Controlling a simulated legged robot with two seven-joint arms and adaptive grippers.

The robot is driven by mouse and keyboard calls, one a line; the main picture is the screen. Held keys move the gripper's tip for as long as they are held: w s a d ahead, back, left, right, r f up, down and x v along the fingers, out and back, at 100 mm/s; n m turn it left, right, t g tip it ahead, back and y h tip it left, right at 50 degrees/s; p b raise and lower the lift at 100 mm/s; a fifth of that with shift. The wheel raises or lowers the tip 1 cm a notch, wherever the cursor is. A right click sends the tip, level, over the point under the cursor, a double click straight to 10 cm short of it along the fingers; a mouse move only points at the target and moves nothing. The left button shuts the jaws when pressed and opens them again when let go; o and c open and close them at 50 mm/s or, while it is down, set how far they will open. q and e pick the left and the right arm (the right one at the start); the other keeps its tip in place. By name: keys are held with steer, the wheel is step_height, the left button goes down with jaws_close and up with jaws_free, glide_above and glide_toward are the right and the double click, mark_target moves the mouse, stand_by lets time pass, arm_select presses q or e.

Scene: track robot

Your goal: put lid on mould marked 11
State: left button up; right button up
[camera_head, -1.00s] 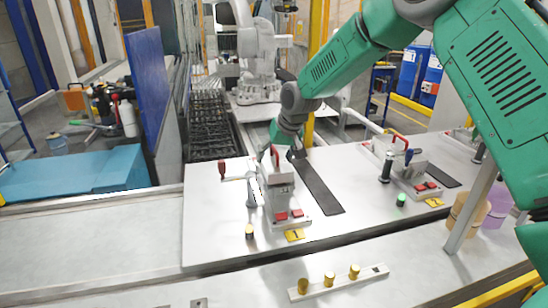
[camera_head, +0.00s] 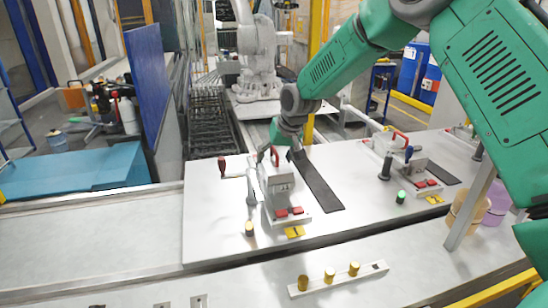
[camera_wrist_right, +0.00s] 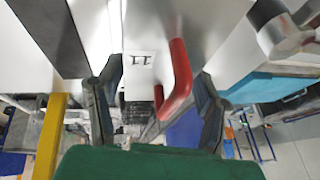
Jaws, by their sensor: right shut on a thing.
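My right gripper (camera_head: 272,160) is at the top of the grey block-shaped mould (camera_head: 280,192) at the left station. In the right wrist view the dark fingers of my right gripper (camera_wrist_right: 155,100) stand either side of a red handle (camera_wrist_right: 178,70), which also shows in the head view (camera_head: 275,153). A grey face marked 11 (camera_wrist_right: 140,62) lies beside the handle. The gripper is shut on the handle. I cannot tell whether the lid under it touches the mould or is just above. My left gripper is not in view.
A yellow label 1 (camera_head: 294,232) and red buttons (camera_head: 282,213) sit in front of the mould. A second station with a red handle (camera_head: 400,136) stands to the right. A white strip with gold pegs (camera_head: 329,276) lies in front. The left bench surface (camera_head: 90,235) is clear.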

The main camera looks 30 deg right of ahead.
steer(key=o, duration=1.6)
steer(key=shift+f, duration=0.1)
steer(key=shift+c, duration=0.2)
steer(key=v, duration=1.2)
